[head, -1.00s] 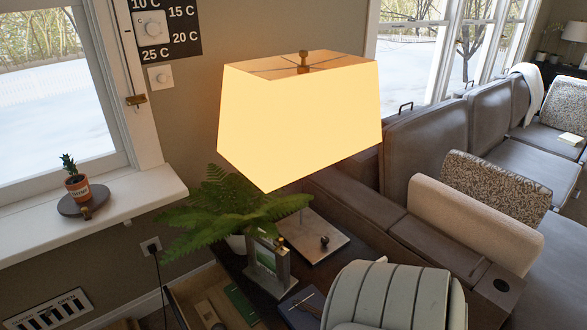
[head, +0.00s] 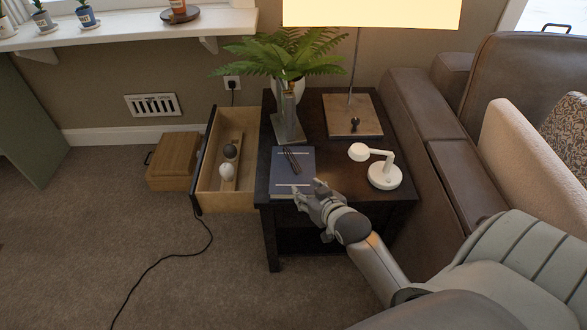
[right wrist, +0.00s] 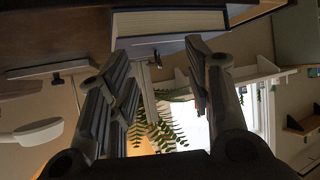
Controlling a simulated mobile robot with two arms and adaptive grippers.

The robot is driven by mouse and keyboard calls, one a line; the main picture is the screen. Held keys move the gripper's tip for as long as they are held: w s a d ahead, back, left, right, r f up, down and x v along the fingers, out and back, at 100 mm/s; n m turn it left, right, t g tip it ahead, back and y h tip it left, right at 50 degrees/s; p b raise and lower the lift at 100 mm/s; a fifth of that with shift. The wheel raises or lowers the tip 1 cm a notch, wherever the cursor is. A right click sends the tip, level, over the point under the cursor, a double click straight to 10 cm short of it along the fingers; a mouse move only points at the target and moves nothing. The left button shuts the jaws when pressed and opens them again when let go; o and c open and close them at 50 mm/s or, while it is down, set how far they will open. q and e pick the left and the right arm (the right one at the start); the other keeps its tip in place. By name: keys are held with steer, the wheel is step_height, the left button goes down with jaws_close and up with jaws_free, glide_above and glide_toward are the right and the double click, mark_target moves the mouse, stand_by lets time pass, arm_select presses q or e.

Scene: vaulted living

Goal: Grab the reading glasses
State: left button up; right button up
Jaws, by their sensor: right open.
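Dark folded reading glasses (head: 292,160) lie on the blue book (head: 279,178) on the dark side table in the head view. They are small there, and I cannot make out their details. My right gripper (head: 306,189) is at the book's front right corner, nearer to me than the glasses and not touching them. In the right wrist view my right gripper (right wrist: 163,85) has its fingers spread with nothing between them. The book's page edge (right wrist: 170,22) shows just beyond the fingertips. My left gripper is not in view.
A white desk lamp (head: 384,175) stands right of the book. A metal bookend (head: 288,130), a fern (head: 283,55) and the big lamp's base (head: 352,116) stand behind. An open drawer (head: 209,188) juts out at the left. A sofa arm (head: 420,130) borders the right.

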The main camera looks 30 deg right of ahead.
mark_target(296, 163)
steer(key=shift+t, duration=0.6)
steer(key=w+d+r, duration=0.2)
steer(key=r, duration=0.1)
steer(key=shift+w, duration=0.25)
steer(key=b+x, duration=0.1)
steer(key=x, duration=0.3)
steer(key=shift+w+d, duration=0.15)
steer(key=shift+w, duration=0.2)
steer(key=shift+f+b+x, duration=0.2)
steer(key=shift+b+x, duration=0.65)
steer(key=shift+x, duration=1.45)
steer(key=shift+w+d+f, duration=0.15)
steer(key=shift+w, duration=0.2)
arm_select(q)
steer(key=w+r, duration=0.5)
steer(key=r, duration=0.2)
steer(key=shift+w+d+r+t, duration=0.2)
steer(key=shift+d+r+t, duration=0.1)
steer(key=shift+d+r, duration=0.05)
arm_select(e)
steer(key=c, duration=0.9)
